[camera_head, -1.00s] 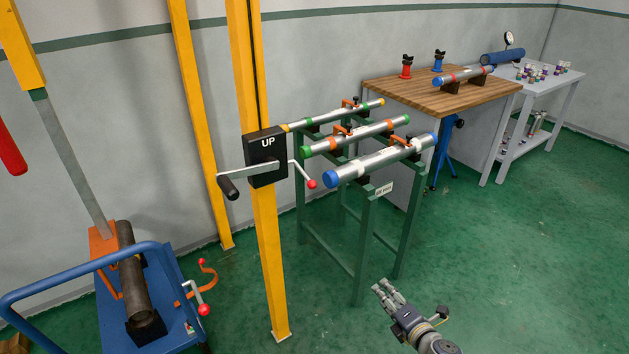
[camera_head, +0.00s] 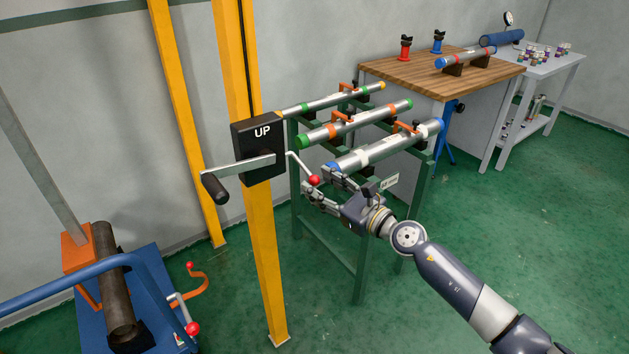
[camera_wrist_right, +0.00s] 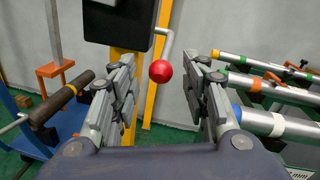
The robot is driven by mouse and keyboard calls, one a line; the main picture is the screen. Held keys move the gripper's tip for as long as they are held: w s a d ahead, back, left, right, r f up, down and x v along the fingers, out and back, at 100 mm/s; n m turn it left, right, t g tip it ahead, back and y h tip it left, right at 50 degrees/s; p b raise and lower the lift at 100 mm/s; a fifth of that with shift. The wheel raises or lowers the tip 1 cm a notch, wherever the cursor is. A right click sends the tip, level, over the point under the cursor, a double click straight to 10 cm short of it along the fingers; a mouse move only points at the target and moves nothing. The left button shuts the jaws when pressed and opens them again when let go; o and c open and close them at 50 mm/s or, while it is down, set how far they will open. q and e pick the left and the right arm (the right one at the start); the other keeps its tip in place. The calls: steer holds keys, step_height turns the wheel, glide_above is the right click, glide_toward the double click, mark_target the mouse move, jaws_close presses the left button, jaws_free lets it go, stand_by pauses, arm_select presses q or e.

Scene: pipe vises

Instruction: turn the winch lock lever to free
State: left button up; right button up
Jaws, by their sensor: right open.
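The winch is a black box (camera_head: 258,150) marked "UP" on a yellow post, with a black-handled crank (camera_head: 215,187) on its left. The lock lever (camera_head: 301,167) is a thin bent metal rod on the box's right side, slanting down to a red ball knob (camera_head: 315,181). My right gripper (camera_head: 323,187) is open, with its fingers around or just beside the knob. In the right wrist view the red knob (camera_wrist_right: 161,71) shows between the open fingers (camera_wrist_right: 164,88), apart from both. My left gripper is not in view.
A green rack (camera_head: 365,240) holding several pipes (camera_head: 390,147) stands close behind my right gripper. A blue cart (camera_head: 150,290) with a dark pipe (camera_head: 115,300) is at the lower left. A wooden bench (camera_head: 440,88) stands at the back.

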mark_target(304, 168)
steer(key=x, duration=0.2)
steer(key=shift+w+a, duration=0.25)
steer(key=shift+w, duration=0.05)
steer(key=shift+c, duration=0.4)
jaws_close()
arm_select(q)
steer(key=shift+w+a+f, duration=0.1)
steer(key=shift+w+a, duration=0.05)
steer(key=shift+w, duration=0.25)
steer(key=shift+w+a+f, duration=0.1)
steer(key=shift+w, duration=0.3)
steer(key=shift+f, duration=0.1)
